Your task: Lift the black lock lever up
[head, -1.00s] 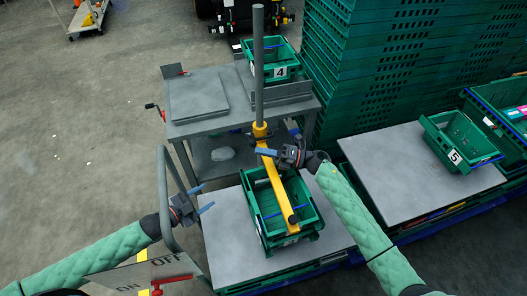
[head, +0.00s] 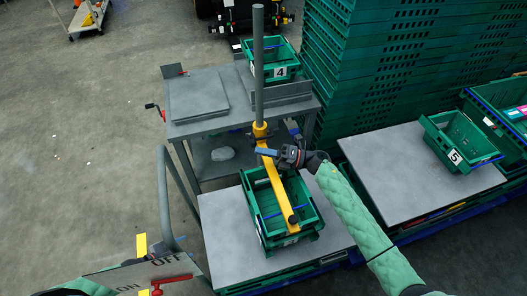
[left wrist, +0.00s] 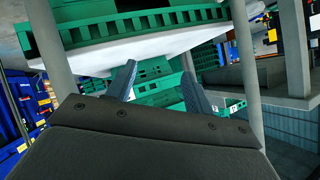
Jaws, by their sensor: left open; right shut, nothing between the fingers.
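I cannot pick out the black lock lever with certainty. A small black knob (head: 292,219) sits at the near end of the yellow beam (head: 277,188), and small dark parts show by the beam's collar on the grey post (head: 258,70). My right gripper (head: 262,152) is shut and empty, its blue fingers by the upper part of the yellow beam; whether they touch it I cannot tell. My left gripper is out of sight in the head view. In the left wrist view its two blue fingers (left wrist: 158,88) are apart, with nothing between them.
An ON/OFF panel (head: 135,277) with a red handle (head: 162,284) stands at the lower left. A bent grey rail (head: 165,205) rises beside it. A green crate (head: 262,222) lies under the beam on a grey platform (head: 222,225). A grey table (head: 205,125) stands behind.

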